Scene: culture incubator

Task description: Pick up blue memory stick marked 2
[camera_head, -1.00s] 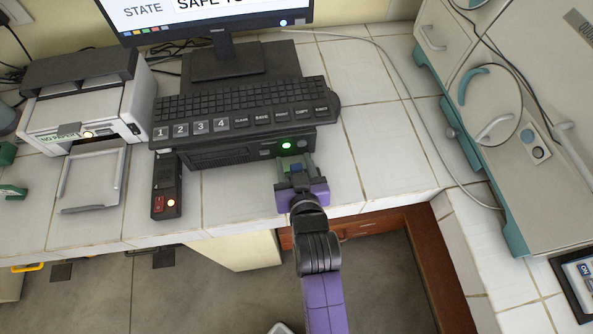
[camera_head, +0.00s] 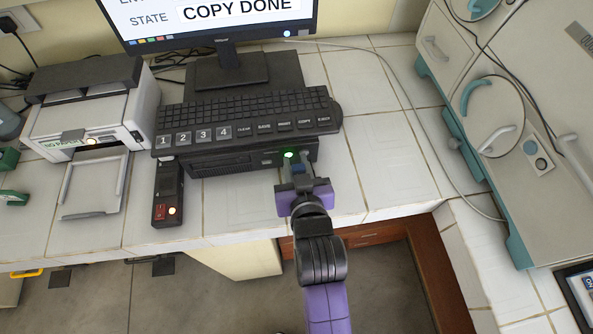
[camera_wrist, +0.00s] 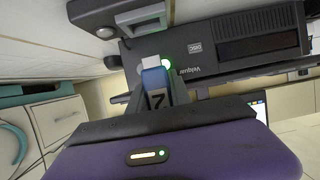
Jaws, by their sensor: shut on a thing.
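The blue memory stick (camera_wrist: 154,84) marked 2 is between the fingers of my gripper (camera_wrist: 158,98) in the wrist view, with its silver plug showing. In the head view the stick is a small blue patch (camera_head: 296,170) between the fingers of my gripper (camera_head: 296,167). My gripper is shut on it, right at the front of the black computer box (camera_head: 240,159). A green light (camera_head: 289,155) glows on the box beside the stick. In the wrist view the plug points at the box; I cannot tell if its tip touches it.
A keyboard (camera_head: 245,120) lies on top of the box, under a monitor (camera_head: 210,15) reading COPY DONE. A switch strip (camera_head: 167,192), a printer (camera_head: 88,120) and an empty tray (camera_head: 93,187) are at the left. White tiles right of the box are clear.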

